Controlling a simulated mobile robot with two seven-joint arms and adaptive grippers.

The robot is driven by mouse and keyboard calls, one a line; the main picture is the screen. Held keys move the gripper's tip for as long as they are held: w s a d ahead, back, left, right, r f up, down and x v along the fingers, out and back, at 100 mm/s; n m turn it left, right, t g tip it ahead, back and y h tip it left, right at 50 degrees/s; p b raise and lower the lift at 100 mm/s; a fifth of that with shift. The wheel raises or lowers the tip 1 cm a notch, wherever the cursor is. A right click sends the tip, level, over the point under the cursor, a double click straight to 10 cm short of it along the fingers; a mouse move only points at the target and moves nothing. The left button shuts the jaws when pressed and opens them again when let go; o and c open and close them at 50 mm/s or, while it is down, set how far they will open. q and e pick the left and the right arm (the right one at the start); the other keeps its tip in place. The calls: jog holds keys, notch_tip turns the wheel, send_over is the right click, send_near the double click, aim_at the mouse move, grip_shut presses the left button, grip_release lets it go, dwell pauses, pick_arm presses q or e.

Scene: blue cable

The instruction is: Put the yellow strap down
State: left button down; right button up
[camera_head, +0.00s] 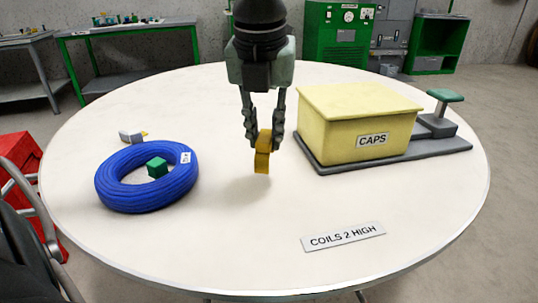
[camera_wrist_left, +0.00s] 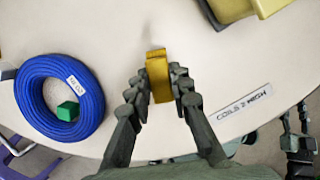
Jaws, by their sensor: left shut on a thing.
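The yellow strap (camera_head: 262,160) is a short, upright, yellow-orange piece near the middle of the round table (camera_head: 225,260). My left gripper (camera_head: 264,138) points down and is shut on the strap. A soft shadow lies on the table below and to the left of it, and the strap seems to hang a little above the top. In the left wrist view the strap (camera_wrist_left: 158,75) sits between the two fingertips (camera_wrist_left: 160,85). Dark green parts at the right edge of that view look like my right gripper (camera_wrist_left: 298,143); its opening is unclear.
A blue cable coil (camera_head: 147,190) lies left, with a green block (camera_head: 157,167) inside its ring. A small grey piece (camera_head: 131,137) lies behind it. A yellow CAPS box (camera_head: 345,120) on a grey base stands right. A COILS 2 HIGH label (camera_head: 343,237) lies in front. The front middle is clear.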

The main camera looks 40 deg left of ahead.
pick_arm(q)
jog(key=shift+w+d+f, duration=0.1)
jog(key=shift+d+f, duration=0.1)
jog(key=shift+d, duration=0.1)
jog(key=shift+f, duration=0.35)
jog(key=x, duration=0.3)
jog(key=shift+s+d+f, duration=0.2)
jog(key=shift+s, duration=0.05)
pick_arm(e)
jog(key=shift+w+a+r, duration=0.15)
pick_arm(q)
jog(key=shift+f+b, duration=0.15)
jog(key=shift+b, duration=0.2)
jog(key=shift+f, duration=0.1)
pick_arm(e)
jog(key=shift+w+a+r+t+y, duration=0.25)
jog(key=shift+w+a+r+t, duration=0.15)
jog(key=shift+a+r, duration=0.2)
jog(key=shift+w+a+r+t+y, duration=0.35)
jog(key=shift+a+r+t, duration=0.1)
jog(key=shift+a+r, duration=0.15)
jog(key=shift+w+a+r+t+y, duration=0.2)
jog(key=shift+w+a+r+t, duration=0.2)
jog(key=shift+a+r, duration=0.2)
